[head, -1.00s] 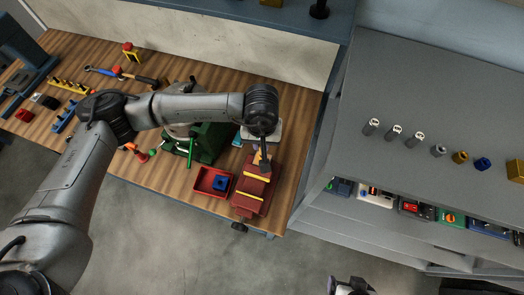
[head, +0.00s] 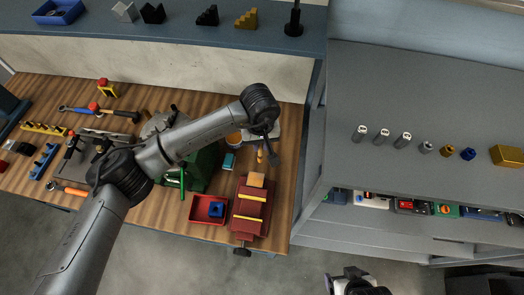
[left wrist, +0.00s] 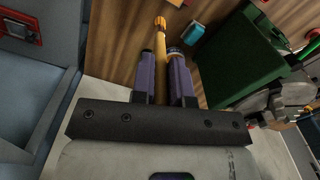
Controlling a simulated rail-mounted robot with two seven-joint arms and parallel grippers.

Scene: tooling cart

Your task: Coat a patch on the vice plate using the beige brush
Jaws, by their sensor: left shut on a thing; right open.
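The red vice (head: 248,213) with yellow strips stands at the bench's front right. A light orange plate (head: 256,180) shows at its back end. My left gripper (head: 264,148) is shut on the beige brush (head: 261,155), behind the plate and apart from it in the picture. I cannot tell whether the plate bears a coat. My right gripper (head: 355,284) is open and empty at the bottom edge, partly cut off.
A jar (head: 234,138) and a teal box (head: 229,161) stand left of the left gripper. A red tray (head: 208,210) with a blue part sits left of the vice. A green machine (head: 200,170) is behind the tray. The grey cart (head: 420,100) stands at the right.

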